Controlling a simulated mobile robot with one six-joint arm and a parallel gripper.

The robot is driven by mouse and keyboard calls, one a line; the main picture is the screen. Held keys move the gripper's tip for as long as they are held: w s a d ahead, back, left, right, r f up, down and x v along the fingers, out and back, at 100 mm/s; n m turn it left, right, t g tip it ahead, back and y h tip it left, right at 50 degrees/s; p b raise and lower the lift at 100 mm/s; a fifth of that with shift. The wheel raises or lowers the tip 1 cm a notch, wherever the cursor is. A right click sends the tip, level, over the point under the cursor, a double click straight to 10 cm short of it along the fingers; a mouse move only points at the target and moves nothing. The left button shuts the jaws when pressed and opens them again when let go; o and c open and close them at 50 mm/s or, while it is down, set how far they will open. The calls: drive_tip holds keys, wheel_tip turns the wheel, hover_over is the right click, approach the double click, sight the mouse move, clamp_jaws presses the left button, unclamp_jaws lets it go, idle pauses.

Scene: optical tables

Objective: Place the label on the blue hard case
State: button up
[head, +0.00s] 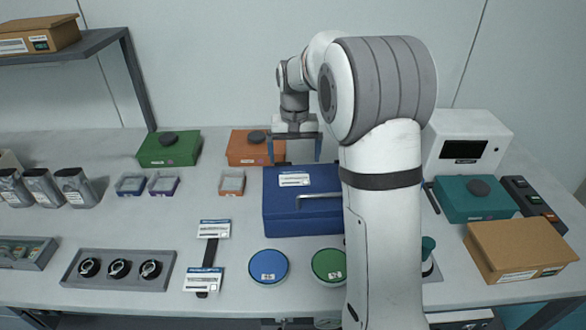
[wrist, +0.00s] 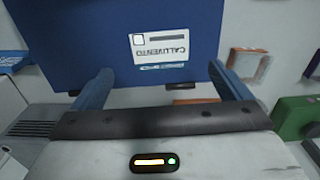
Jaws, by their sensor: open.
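In the wrist view the label (wrist: 160,47) looks flat on the blue case (wrist: 75,30), near the lid's edge and slightly tilted. My gripper (head: 295,152) is open and empty, just behind and above the label, not touching it. In the wrist view its two blue fingers (wrist: 162,88) stand wide apart. My arm hides the case's right end.
Two more labels (head: 214,229) sit on a dark holder left of the case. Blue (head: 268,267) and green (head: 329,265) round lids lie in front. An orange case (head: 248,148) stands close behind left. A white device (head: 465,140) stands at the right.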

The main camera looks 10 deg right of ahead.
drive_tip(key=s+r, duration=0.8)
drive_tip(key=s+f+t, duration=0.1)
drive_tip(key=s+f, duration=0.1)
drive_tip(key=s, duration=0.8)
drive_tip(key=s+f+n+t, duration=0.1)
drive_tip(key=s+f, duration=0.2)
drive_tip(key=s, duration=0.8)
drive_tip(key=shift+s+f+n+t, duration=0.2)
drive_tip(key=shift+f+n+t, duration=0.1)
drive_tip(key=shift+t, duration=0.1)
